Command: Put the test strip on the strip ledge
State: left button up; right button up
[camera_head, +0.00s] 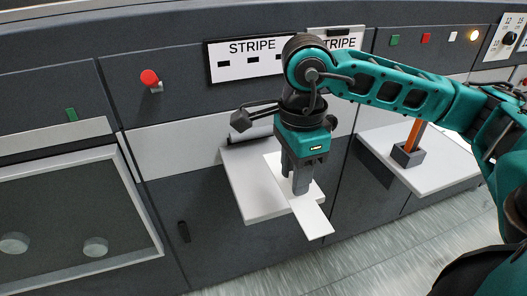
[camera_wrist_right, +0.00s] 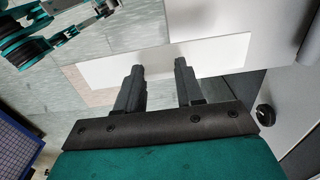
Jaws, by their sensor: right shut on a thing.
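The test strip (camera_head: 313,218) is a long white flat piece under my right gripper (camera_head: 293,186) in the head view. My right gripper points down and is shut on the strip near its middle. The strip also lies across the fingertips (camera_wrist_right: 160,68) in the right wrist view, where its white face (camera_wrist_right: 220,52) shows. The strip ledge (camera_head: 243,192) is a white shelf below the STRIPE panel. The strip's far part overlaps the ledge in the picture, and its near end sticks out past the front edge. I cannot tell whether strip and ledge touch. My left gripper is not in view.
The STRIPE panel (camera_head: 238,71) is on the machine front above the ledge. A red knob (camera_head: 150,78) is to the left. A second white shelf (camera_head: 432,172) at the right bears a dark holder (camera_head: 407,156) with an orange stick (camera_head: 415,133). Open floor (camera_head: 380,255) lies in front.

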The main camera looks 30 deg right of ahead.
jog(key=w+d, duration=0.1)
jog(key=w, duration=0.3)
jog(key=w+d+f, duration=0.1)
jog(key=w, duration=0.4)
jog(key=w+d+f+p, duration=0.1)
jog(key=w, duration=0.4)
jog(key=shift+d, duration=0.15)
notch_tip(320, 180, down, 5)
jog(key=shift+w+r, duration=0.1)
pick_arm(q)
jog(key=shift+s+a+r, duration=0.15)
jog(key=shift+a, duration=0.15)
pick_arm(e)
jog(key=shift+w, duration=0.1)
jog(key=shift+f, duration=0.25)
jog(key=o, duration=1)
jog(key=shift+r, duration=0.1)
